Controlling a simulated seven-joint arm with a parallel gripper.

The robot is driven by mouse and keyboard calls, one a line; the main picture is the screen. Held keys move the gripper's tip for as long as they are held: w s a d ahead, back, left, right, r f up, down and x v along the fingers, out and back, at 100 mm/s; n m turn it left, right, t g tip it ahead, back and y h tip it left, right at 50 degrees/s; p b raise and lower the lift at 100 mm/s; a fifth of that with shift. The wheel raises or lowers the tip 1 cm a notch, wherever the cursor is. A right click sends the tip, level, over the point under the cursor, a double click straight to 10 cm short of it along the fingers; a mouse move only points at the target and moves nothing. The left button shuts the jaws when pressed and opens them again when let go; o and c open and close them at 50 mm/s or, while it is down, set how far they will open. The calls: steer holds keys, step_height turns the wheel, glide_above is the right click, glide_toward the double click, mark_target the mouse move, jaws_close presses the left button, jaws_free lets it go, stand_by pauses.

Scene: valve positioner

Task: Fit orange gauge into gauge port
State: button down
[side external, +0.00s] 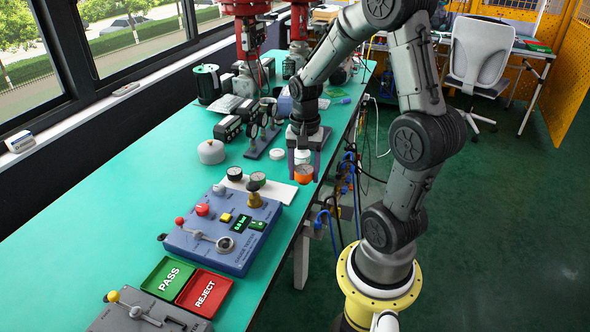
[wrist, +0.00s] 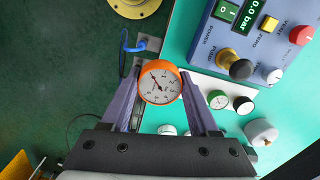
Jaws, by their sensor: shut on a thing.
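The orange gauge (side external: 304,174) with a white dial is held at the front right edge of the bench. In the wrist view the orange gauge (wrist: 159,83) sits between the two purple-grey fingers, dial facing the camera. My gripper (wrist: 160,92) is shut on its sides; in the side view my gripper (side external: 303,163) hangs down over it. The gauge port appears to be the brass fitting (side external: 254,200) on the blue tester (side external: 228,240), with a dark knob by it. The brass fitting (wrist: 226,58) is up and right of the gauge in the wrist view, apart from it.
A green gauge (wrist: 218,99) and a black gauge (wrist: 243,105) lie on a white mat between gripper and tester. A grey domed weight (side external: 211,151) stands left. PASS (side external: 167,279) and REJECT (side external: 205,292) trays lie in front. The bench's left side is clear.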

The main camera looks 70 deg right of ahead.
steer(key=shift+s+a+r, duration=0.2)
steer(key=shift+s, duration=0.05)
steer(key=w, duration=0.3)
steer(key=n, duration=0.5)
glide_above(226, 246)
step_height(226, 246, down, 3)
steer(key=shift+a+f, duration=0.1)
steer(key=shift+f, duration=2.7)
steer(key=shift+f, duration=0.65)
steer(key=shift+c, duration=2.2)
jaws_free()
